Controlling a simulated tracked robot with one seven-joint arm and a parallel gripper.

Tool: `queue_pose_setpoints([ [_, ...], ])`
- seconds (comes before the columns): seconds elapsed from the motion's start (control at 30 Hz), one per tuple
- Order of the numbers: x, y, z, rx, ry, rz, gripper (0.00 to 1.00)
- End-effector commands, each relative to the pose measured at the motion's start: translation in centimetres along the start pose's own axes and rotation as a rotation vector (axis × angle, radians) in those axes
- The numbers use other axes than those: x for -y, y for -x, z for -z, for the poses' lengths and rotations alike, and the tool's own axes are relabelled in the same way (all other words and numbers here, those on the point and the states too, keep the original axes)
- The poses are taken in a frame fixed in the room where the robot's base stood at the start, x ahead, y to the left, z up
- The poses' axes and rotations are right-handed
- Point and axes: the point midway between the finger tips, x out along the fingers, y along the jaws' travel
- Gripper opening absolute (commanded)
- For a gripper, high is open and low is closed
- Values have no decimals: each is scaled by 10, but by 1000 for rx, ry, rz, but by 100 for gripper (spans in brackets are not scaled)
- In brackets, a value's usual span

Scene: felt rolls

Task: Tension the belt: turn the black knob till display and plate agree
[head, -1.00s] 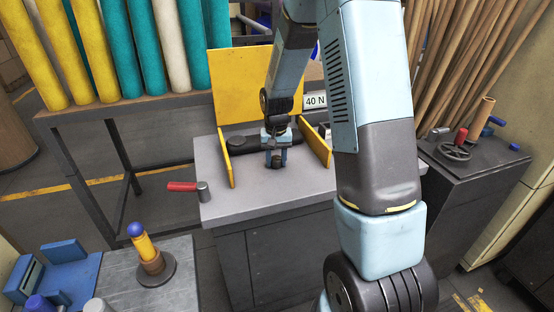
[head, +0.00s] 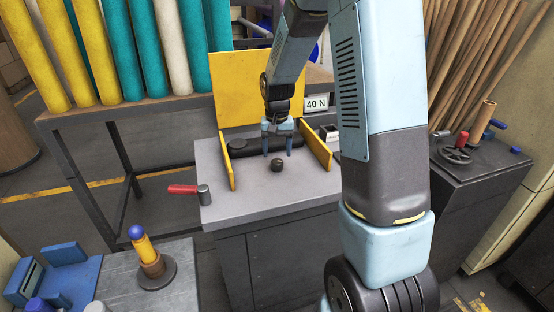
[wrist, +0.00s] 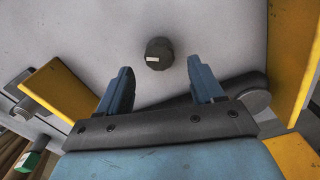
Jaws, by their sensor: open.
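The black knob (head: 277,165) stands on the grey bench top, in front of the black belt (head: 240,153). In the wrist view the knob (wrist: 158,52) shows a white mark on its face, and nothing touches it. My gripper (head: 277,153) is open and empty, its fingers pointing down, above and behind the knob. In the wrist view my gripper (wrist: 159,68) has its fingertips wide apart, with the knob beyond the gap. The plate (head: 316,103) reads 40 N. A small dark and white box (head: 329,133), perhaps the display, is partly hidden; no reading shows.
Yellow guards (head: 228,163) flank the belt, with a tall yellow panel (head: 237,85) behind. A red-handled crank (head: 183,189) sticks out at the bench's left. Felt rolls (head: 119,48) stand at the back left. The bench front is clear.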

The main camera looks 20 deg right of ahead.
Motion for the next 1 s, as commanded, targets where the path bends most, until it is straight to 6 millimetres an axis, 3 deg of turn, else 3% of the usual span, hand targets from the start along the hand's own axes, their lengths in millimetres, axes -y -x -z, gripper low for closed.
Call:
queue_pose_setpoints([
  [0.2,0,44,1,-4,0,1,67],
  [0.4,0,72,1,-1,0,0,67],
  [0.6,0,84,1,-1,0,0,67],
  [1.0,0,84,0,0,0,0,67],
])
